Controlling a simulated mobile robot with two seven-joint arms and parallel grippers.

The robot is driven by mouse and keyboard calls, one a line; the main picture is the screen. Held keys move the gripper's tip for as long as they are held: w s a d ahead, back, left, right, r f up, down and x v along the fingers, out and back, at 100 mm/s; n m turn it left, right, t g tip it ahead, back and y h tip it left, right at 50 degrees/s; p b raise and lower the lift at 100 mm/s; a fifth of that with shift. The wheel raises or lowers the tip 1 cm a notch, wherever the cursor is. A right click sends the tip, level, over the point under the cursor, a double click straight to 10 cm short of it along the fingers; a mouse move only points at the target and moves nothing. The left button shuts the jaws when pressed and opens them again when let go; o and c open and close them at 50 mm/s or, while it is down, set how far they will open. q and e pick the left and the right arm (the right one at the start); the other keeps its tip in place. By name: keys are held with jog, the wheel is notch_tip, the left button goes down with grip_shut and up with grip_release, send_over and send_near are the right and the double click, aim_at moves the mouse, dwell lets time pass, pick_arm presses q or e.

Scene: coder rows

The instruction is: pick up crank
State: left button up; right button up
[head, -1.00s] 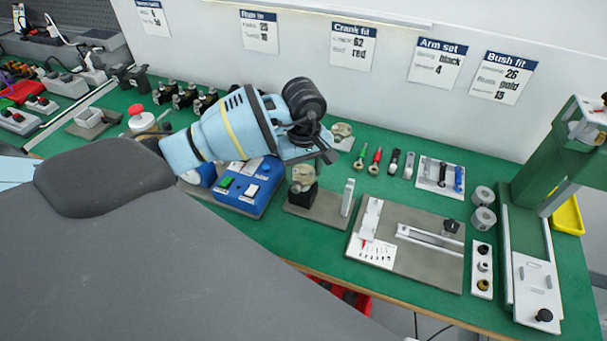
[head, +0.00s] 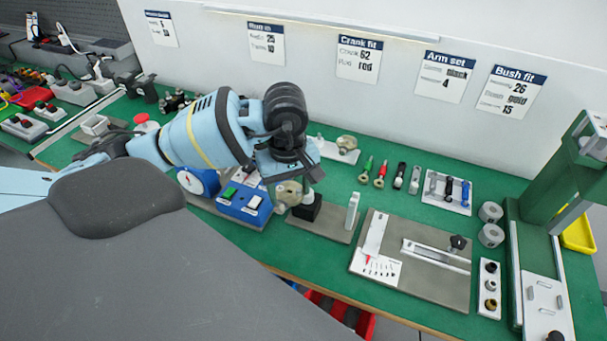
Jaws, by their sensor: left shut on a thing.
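My left gripper (head: 301,177) is over the small grey base with a black block (head: 307,208). It is shut on a round tan piece (head: 288,193) just under it, mostly clear of the jaws at the lower left; the jaws hide the grip itself. I cannot tell if this piece is the crank. Handle-like pieces lie in a row on the green bench: green (head: 366,170), red (head: 380,173), black (head: 400,172) and grey (head: 414,180). My right gripper is not in view.
A grey fixture (head: 425,285) with a slider and scale stands right of the gripper. A tray (head: 438,200) of arms, bushes (head: 490,285) and a green press (head: 530,240) are further right. A blue button box (head: 247,205) stands at the left.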

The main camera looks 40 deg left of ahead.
pick_arm(q)
jog(key=s+b, duration=0.1)
jog(key=s, duration=0.9)
jog(key=w+d+r+m, duration=0.1)
jog(key=w+d+m, duration=0.4)
jog(key=d+m, duration=0.3)
jog(key=m, duration=0.3)
jog(key=shift+w+d+r+m, duration=0.25)
jog(key=shift+w+d+m, duration=0.05)
jog(key=shift+w+d, duration=0.1)
